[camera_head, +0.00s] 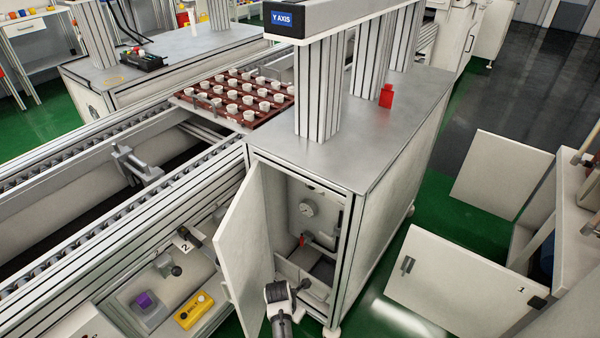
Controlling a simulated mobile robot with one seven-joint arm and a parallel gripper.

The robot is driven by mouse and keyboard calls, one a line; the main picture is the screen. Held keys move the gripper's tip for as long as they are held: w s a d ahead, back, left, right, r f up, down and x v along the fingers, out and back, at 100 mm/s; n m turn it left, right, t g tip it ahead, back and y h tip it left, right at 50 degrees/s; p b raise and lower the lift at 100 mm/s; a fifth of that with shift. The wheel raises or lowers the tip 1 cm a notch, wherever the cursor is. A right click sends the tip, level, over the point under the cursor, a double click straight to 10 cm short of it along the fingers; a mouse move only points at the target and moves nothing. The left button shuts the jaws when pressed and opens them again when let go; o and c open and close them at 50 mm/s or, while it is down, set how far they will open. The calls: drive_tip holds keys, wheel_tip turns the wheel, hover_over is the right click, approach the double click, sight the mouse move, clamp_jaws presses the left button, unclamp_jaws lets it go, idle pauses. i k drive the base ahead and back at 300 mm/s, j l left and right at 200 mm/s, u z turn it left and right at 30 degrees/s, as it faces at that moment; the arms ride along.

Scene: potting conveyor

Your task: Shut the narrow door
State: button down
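A tall, narrow white door (243,245) stands open on the front of the grey-topped cabinet (392,172). It is hinged at the cabinet's left front edge and swung out toward me. The open cabinet shows a round gauge (307,209) on an inner panel, a red part (302,240) and a lower bin. Contact with the door cannot be told. Its fingers are small and dark, and their opening is unclear.
Two other white doors stand open at right, one marked 1 (455,287) and one behind it (501,174). A conveyor (95,200) runs along the left. A tray of white pots (180,97) lies behind. A yellow control box (194,310) is at lower left.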

sight(241, 241)
drive_tip(key=k+j, duration=0.2)
drive_tip(key=k, duration=0.35)
drive_tip(key=k+j, duration=0.15)
drive_tip(key=k, duration=0.35)
